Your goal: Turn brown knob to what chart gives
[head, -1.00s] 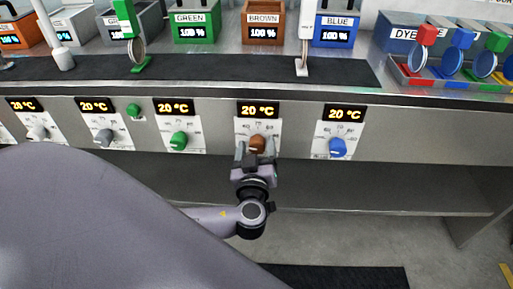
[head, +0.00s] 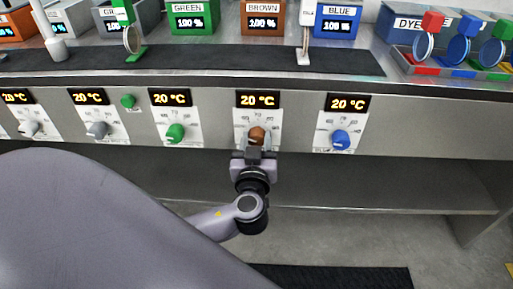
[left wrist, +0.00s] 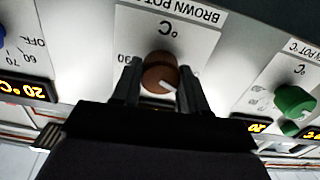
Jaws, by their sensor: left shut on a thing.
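The brown knob (head: 257,135) sits on its white dial plate on the front panel, under a display (head: 258,100) reading 20 °C. My left gripper (head: 256,147) is at the knob from below, its fingers on either side of it. In the left wrist view the brown knob (left wrist: 160,75) with its white pointer mark sits between the two dark fingers (left wrist: 160,88), under a "BROWN POT" label. The left gripper is shut on the knob. The brown pot (head: 262,18) above reads 100 %. No chart shows in these frames. My right gripper is not in view.
A green knob (head: 176,132) and a blue knob (head: 340,140) flank the brown one, each under a 20 °C display. A small green button (head: 128,101) is further left. A dark mat (head: 200,60) lies on the counter above; an open shelf (head: 380,190) runs below.

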